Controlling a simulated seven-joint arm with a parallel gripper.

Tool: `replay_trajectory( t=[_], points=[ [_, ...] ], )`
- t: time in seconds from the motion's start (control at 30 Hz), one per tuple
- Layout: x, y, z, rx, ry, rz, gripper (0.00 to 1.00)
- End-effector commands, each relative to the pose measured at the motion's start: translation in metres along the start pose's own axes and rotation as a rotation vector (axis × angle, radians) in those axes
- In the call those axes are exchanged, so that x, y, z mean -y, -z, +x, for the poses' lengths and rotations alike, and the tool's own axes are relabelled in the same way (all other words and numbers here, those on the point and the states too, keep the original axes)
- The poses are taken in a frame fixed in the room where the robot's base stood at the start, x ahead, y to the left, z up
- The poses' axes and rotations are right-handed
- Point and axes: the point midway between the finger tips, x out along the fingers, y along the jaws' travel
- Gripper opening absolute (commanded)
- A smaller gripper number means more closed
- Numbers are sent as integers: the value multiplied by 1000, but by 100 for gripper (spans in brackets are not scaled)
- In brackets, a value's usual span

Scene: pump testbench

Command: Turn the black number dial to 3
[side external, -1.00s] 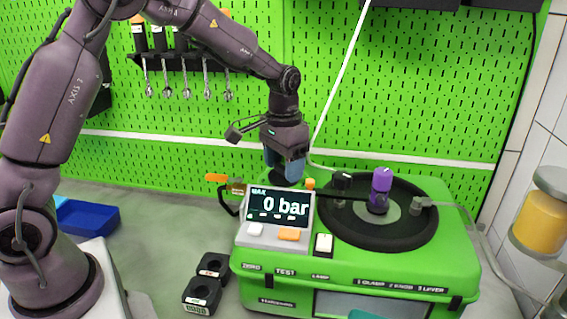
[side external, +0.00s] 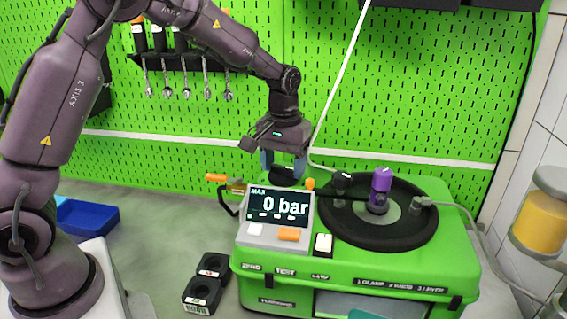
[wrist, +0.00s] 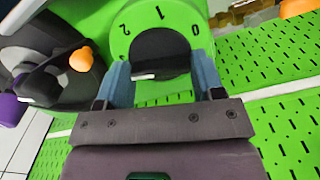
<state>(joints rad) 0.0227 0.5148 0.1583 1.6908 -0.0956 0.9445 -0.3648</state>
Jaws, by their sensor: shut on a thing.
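The black number dial (wrist: 165,50) sits on a round green plate with the digits 0, 1 and 2 showing around it in the wrist view. No 3 shows; my gripper covers the near part of the plate. A small white mark shows at the dial's lower left edge, beside the left finger. My gripper (wrist: 162,68) has its two blue fingers on either side of the dial, shut on it. In the side external view my gripper (side external: 284,164) points down over the dial (side external: 284,178), behind the display.
The display (side external: 278,207) reads 0 bar. An orange knob (side external: 310,183) is close to the right of the dial. The black turntable-like disc (side external: 345,232) with a purple-topped post (side external: 380,188) lies further right. An orange-handled valve (side external: 217,178) is to the left.

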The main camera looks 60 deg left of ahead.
Motion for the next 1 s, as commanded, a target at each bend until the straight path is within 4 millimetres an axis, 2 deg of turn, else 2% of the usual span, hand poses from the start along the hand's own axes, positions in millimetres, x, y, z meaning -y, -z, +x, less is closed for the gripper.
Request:
replay_trajectory(
  t=[0.27,0.3,0.4,0.77,0.87,1.0],
  points=[
    [-1,1,-2,-6,-4,-6,38],
    [-1,1,-2,-6,-4,-6,64],
    [-1,1,-2,-5,-4,-5,87],
    [0,1,-6,-3,-2,-3,87],
    [-1,1,-18,-6,-3,-2,87],
    [-1,1,-48,-9,-5,-2,87]
  ],
)
